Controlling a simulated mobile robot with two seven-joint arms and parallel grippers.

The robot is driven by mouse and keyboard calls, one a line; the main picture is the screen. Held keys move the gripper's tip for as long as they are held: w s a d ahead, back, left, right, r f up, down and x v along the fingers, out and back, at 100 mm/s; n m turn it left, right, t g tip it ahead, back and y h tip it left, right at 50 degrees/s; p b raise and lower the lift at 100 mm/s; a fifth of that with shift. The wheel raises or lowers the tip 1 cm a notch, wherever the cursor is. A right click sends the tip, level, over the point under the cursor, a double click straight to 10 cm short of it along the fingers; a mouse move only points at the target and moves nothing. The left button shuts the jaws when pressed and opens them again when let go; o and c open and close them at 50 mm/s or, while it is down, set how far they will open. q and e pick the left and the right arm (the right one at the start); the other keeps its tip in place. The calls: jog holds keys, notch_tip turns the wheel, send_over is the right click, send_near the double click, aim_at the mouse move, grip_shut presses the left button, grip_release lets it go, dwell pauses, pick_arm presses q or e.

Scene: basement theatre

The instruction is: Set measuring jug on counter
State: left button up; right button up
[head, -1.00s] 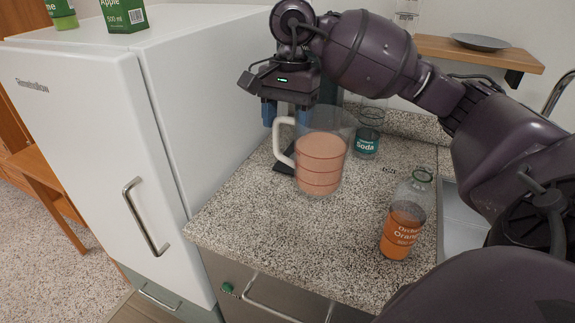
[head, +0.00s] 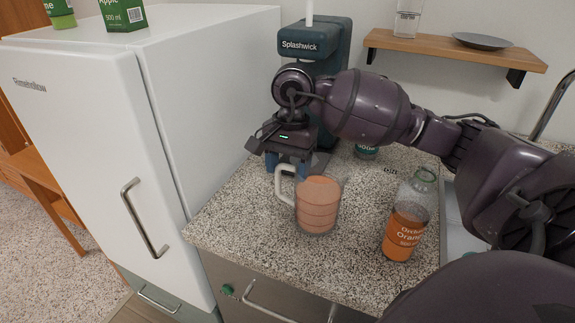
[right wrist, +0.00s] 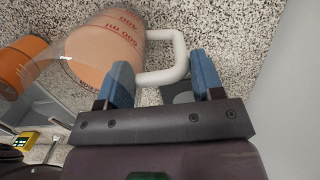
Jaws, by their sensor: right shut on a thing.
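The measuring jug (head: 317,207) is clear with a white handle and holds a pinkish-orange liquid. It stands upright at or just above the speckled counter (head: 245,215), and I cannot tell whether its base touches. My right gripper (head: 288,167) is behind and left of the jug, shut on its handle. In the right wrist view the jug (right wrist: 105,45) lies left of centre, with its handle between the blue fingers (right wrist: 163,78). My left gripper is not in view.
An orange juice bottle (head: 405,222) stands on the counter right of the jug. A dark teal Splashwick machine (head: 335,50) stands behind my gripper, and a soda container (head: 366,152) is partly hidden behind my arm. A white fridge (head: 215,110) borders the counter's left. The counter's front left is clear.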

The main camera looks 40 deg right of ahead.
dwell(0.3)
jog(key=o, duration=1.2)
jog(key=shift+o, duration=0.2)
jog(key=shift+r, duration=0.1)
jog(key=shift+r, duration=0.25)
notch_tip(320, 180, up, 11)
jog(key=d, duration=0.1)
jog(key=shift+w+d+r, duration=0.2)
jog(key=shift+w, duration=0.15)
jog(key=shift+r, duration=0.1)
